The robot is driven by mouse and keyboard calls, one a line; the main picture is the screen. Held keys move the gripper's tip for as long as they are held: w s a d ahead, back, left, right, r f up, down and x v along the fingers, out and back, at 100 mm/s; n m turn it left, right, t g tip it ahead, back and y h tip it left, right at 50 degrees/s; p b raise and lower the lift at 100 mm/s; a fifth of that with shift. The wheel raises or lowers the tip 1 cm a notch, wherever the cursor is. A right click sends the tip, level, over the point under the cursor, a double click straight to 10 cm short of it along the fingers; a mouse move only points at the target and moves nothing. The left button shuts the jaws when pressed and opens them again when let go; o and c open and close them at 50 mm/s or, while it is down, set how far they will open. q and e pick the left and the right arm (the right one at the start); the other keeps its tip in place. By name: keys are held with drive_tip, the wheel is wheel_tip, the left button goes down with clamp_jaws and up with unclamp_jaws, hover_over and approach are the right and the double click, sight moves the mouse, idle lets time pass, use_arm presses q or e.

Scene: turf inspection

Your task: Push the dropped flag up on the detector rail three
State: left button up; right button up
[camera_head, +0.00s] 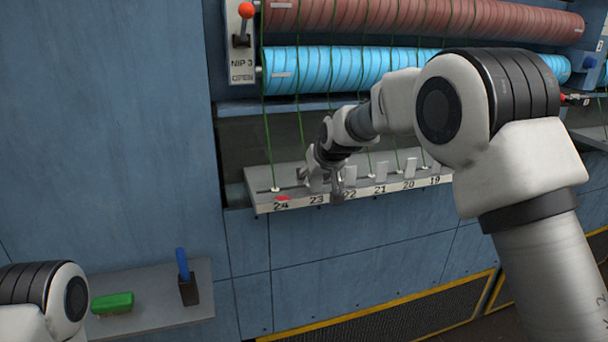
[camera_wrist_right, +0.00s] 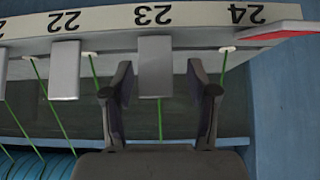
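The detector rail (camera_head: 263,207) is a pale ledge with numbered positions, 24 to 19 readable, below the sign NIP 3 OPEN. At 24 the dropped flag (camera_head: 282,198) shows red and lies out over the rail edge. It also shows at the upper right of the right wrist view (camera_wrist_right: 270,34), which is upside down. My right gripper (camera_wrist_right: 159,82) is open, with its fingers on either side of the upright grey flag at 23 (camera_wrist_right: 155,55) in that view; contact cannot be told. In the head view the right gripper (camera_head: 328,185) is near 23. My left gripper is out of view.
Green threads run from the rail up to a blue roller (camera_head: 320,68) and a red roller (camera_head: 340,15). A red-knobbed lever (camera_head: 245,12) is at upper left. A lower left shelf (camera_head: 150,312) holds a green block (camera_head: 112,303) and a blue-handled tool (camera_head: 183,265).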

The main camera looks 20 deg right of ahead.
drive_tip(key=v, duration=1.2)
drive_tip(key=shift+w+a, duration=0.1)
